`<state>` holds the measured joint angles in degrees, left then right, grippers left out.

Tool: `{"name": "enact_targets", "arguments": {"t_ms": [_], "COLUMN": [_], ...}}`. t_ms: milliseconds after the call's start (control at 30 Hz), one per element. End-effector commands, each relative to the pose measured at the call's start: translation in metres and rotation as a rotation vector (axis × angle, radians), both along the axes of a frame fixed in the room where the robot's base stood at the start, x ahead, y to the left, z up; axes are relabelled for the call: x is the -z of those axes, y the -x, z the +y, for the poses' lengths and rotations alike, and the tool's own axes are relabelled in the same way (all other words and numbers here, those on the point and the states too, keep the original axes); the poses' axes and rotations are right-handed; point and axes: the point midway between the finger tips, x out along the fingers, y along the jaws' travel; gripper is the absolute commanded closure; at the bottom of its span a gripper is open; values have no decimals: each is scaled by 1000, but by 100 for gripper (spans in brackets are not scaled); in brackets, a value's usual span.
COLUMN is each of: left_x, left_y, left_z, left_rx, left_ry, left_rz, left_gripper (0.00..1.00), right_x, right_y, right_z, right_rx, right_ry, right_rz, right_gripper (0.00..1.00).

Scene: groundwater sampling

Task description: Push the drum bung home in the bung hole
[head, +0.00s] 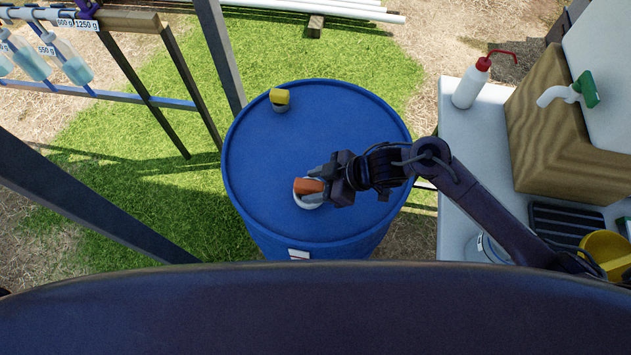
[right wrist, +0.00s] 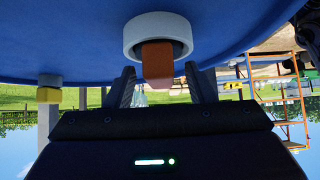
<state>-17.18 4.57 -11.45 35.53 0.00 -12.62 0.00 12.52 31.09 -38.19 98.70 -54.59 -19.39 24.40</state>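The blue drum (head: 335,130) stands upright in the middle of the head view. A white collar ring (head: 310,205) on its lid marks the bung hole. The orange bung (head: 306,186) stands at this ring and sticks out of it; how deep it sits cannot be told. In the right wrist view, which is upside down, the orange bung (right wrist: 157,64) shows at the white ring (right wrist: 157,28). My right gripper (head: 318,186) is at the bung, its fingers (right wrist: 160,80) open on either side with gaps between them and the bung. My left gripper is out of view.
A yellow cap (head: 280,97) on a grey collar sits at the lid's far side. A pale table (head: 455,170) at the right holds a wash bottle (head: 470,84) and a tan box (head: 545,110) with a tap. Metal posts stand left of the drum. Most of the lid is bare.

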Motion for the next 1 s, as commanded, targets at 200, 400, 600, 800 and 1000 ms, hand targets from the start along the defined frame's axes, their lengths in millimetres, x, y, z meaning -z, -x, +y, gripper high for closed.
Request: {"name": "enact_targets", "arguments": {"t_ms": [200,400,600,800,1000], "left_x": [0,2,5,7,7], "left_y": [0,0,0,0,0], "left_z": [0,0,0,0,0], "left_rx": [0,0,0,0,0], "left_ry": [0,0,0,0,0], "left_rz": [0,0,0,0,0], "left_gripper": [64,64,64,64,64], "right_x": [0,-8,-32,-50,-55], "right_y": [0,2,7,10,11], "right_z": [0,-10,-35,-52,-55], "right_rx": [0,0,-1,-1,1], "right_ry": [0,2,4,2,0], "right_rz": [0,-1,-3,-2,1], "right_gripper": [50,50,50,50,50]}}
